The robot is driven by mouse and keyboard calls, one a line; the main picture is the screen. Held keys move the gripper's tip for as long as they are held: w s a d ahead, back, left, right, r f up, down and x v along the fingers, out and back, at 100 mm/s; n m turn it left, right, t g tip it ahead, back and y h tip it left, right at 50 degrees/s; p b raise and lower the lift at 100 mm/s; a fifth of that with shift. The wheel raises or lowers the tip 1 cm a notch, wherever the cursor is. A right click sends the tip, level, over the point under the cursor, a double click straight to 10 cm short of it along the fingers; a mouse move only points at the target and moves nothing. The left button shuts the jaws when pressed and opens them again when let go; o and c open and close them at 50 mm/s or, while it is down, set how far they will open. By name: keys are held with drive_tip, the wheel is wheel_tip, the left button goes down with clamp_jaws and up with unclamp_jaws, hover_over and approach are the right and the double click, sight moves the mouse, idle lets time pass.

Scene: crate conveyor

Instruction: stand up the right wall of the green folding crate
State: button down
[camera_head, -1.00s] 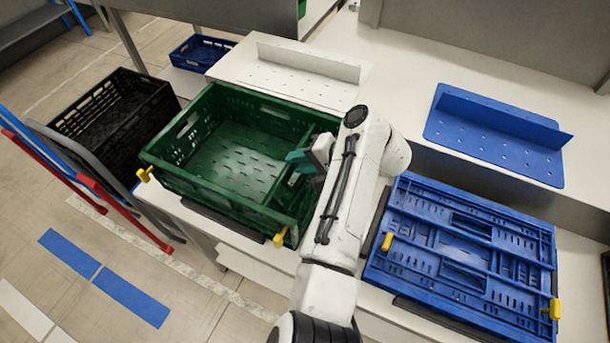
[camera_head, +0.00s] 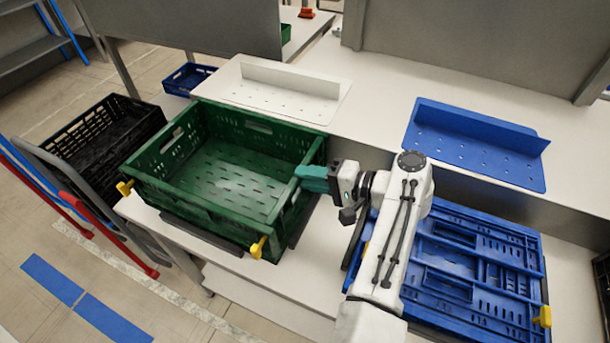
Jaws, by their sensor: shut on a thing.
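The green folding crate (camera_head: 165,195) stands open on the white table, left of centre. Its left and back walls stand up. Its right wall (camera_head: 296,207) is raised and looks upright or nearly so; the exact angle is hard to tell. My gripper (camera_head: 303,173) reaches in from the right, its teal fingers shut on the top edge of the right wall. The fingers and wrist hide part of that edge. Yellow latches (camera_head: 257,247) show at the crate's front corners.
A folded blue crate (camera_head: 480,270) lies to the right, partly behind my arm. A white perforated bracket (camera_head: 285,85) and a blue one (camera_head: 475,140) lie behind. A black crate (camera_head: 100,135) stands at the left, near a cart with red handles (camera_head: 105,240).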

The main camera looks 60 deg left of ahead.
drive_tip(key=shift+d+f, duration=0.3)
drive_tip(key=shift+f, duration=0.4)
drive_tip(key=c, duration=1)
unclamp_jaws()
drive_tip(key=shift+o, duration=0.2)
drive_tip(key=v, duration=1.1)
drive_tip(key=shift+r+b, duration=0.2)
drive_tip(key=shift+b, duration=0.15)
drive_tip(key=shift+a, duration=0.1)
